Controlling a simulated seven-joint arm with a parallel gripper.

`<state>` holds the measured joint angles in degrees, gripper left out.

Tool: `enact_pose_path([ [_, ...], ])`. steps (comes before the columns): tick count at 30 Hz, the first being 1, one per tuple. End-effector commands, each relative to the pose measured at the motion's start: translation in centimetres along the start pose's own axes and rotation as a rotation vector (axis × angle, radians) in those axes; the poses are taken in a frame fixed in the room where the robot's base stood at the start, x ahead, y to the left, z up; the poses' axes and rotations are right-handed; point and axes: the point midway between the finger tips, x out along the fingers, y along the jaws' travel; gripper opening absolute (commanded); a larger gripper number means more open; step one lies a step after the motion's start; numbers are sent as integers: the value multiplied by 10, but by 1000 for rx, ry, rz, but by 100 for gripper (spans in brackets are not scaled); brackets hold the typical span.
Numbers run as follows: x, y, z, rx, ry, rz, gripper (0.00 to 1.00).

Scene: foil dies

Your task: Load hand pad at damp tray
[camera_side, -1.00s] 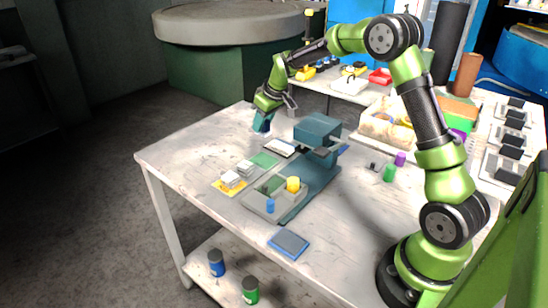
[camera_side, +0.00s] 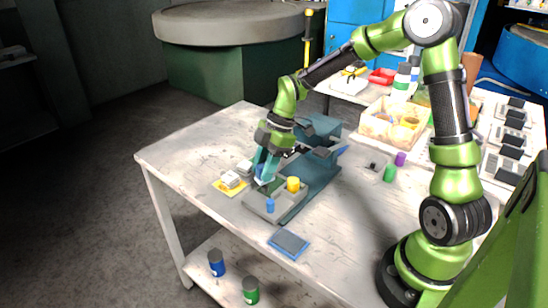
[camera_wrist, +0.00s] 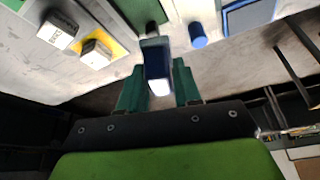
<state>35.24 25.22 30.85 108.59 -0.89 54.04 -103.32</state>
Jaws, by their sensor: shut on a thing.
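My gripper (camera_side: 265,170) is over the near-left part of the worktable, at the back-left edge of the grey tray (camera_side: 258,206). Its teal fingers are shut on a dark blue hand pad with a white face, which shows between the fingertips in the wrist view (camera_wrist: 155,58). The grey tray holds a dark green patch (camera_side: 274,185), a blue cylinder (camera_side: 270,205) and a yellow cylinder (camera_side: 293,184). The pad is just above or at the green patch; I cannot tell whether they touch. The fingers hide part of the patch.
A flat blue pad (camera_side: 289,243) lies in front. Green (camera_side: 390,173) and purple (camera_side: 401,158) cylinders stand to the right. The table's front-left is clear.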

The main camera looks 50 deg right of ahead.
Motion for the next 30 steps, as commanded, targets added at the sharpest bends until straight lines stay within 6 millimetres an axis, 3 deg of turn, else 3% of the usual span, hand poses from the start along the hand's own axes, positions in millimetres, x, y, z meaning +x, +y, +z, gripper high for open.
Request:
enact_pose_path([
  [1,3,-20,-7,-126,-1,-55,9],
  [6,10,-83,-22,-555,-4,-233,9],
  [12,13,-134,-26,-900,-4,-375,9],
  [20,20,-149,-23,-1009,-2,-420,9],
  [30,52,-148,-10,-1006,-2,-418,9],
])
